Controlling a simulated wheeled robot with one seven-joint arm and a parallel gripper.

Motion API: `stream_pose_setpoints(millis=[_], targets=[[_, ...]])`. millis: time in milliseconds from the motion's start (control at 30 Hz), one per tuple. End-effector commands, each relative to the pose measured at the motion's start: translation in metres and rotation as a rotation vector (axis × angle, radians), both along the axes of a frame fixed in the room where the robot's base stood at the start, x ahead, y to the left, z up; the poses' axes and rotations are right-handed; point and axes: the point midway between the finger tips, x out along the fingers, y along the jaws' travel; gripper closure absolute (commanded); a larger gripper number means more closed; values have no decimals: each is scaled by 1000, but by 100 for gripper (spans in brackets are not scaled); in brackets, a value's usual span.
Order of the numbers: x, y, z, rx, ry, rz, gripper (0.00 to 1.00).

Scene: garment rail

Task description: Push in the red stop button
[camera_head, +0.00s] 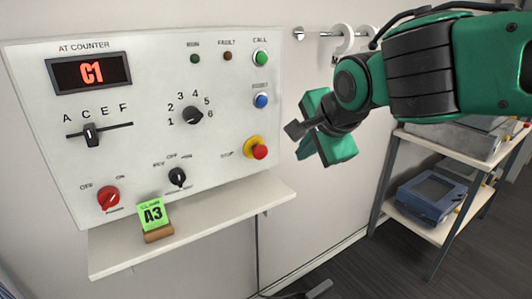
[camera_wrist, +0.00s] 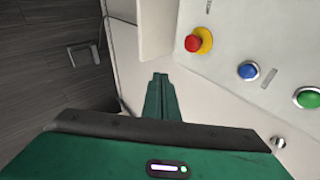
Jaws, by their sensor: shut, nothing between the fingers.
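The red stop button (camera_head: 260,152) is a red mushroom head on a yellow collar at the lower right of the white control panel (camera_head: 140,150). It also shows in the wrist view (camera_wrist: 193,43), at the upper middle right. My gripper (camera_head: 290,131) is to the right of the panel's edge in the head view, up and right of the stop button and apart from it. In the wrist view its closed fingers (camera_wrist: 158,82) point up the picture, with the button beyond and to the right. The gripper is shut and holds nothing.
A blue button (camera_head: 261,100) and a green button (camera_head: 260,57) sit above the stop button. A shelf (camera_head: 215,215) below the panel carries a green A3 card (camera_head: 152,213). A rail (camera_head: 318,34) and a rack (camera_head: 425,146) stand right.

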Motion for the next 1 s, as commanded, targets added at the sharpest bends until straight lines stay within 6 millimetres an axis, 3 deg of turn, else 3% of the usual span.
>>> stream_pose_setpoints(millis=[100, 200, 667, 1000], targets=[[-3, 31, 10, 67, -17, -2, 100], [-5, 44, 15, 99, -24, -7, 100], [-3, 47, 14, 110, -24, -11, 100], [29, 60, -21, 107, -21, -10, 100]])
